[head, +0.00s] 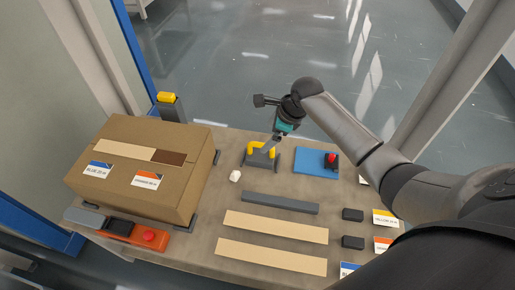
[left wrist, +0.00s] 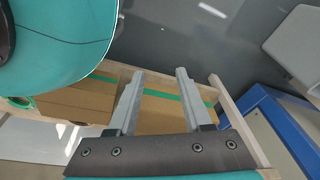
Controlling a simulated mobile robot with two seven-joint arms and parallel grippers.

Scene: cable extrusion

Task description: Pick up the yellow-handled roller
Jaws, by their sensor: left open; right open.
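The yellow-handled roller (head: 262,155) lies near the far edge of the brown workbench, its yellow grip up and a grey body below. My right arm reaches in from the right. My right gripper (head: 276,141) is open, just above and slightly right of the roller's handle. It partly overlaps the roller in the head view, so whether they touch is unclear. My left gripper (left wrist: 160,74) is open and empty in the left wrist view, over a box top with a green stripe. The left gripper does not show in the head view.
A cardboard box (head: 118,190) stands at the left of the bench. A blue pad (head: 308,163) with a red-topped item (head: 331,160) is right of the roller. A white lump (head: 235,176), a grey bar (head: 280,202) and two pale strips (head: 276,226) lie nearer.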

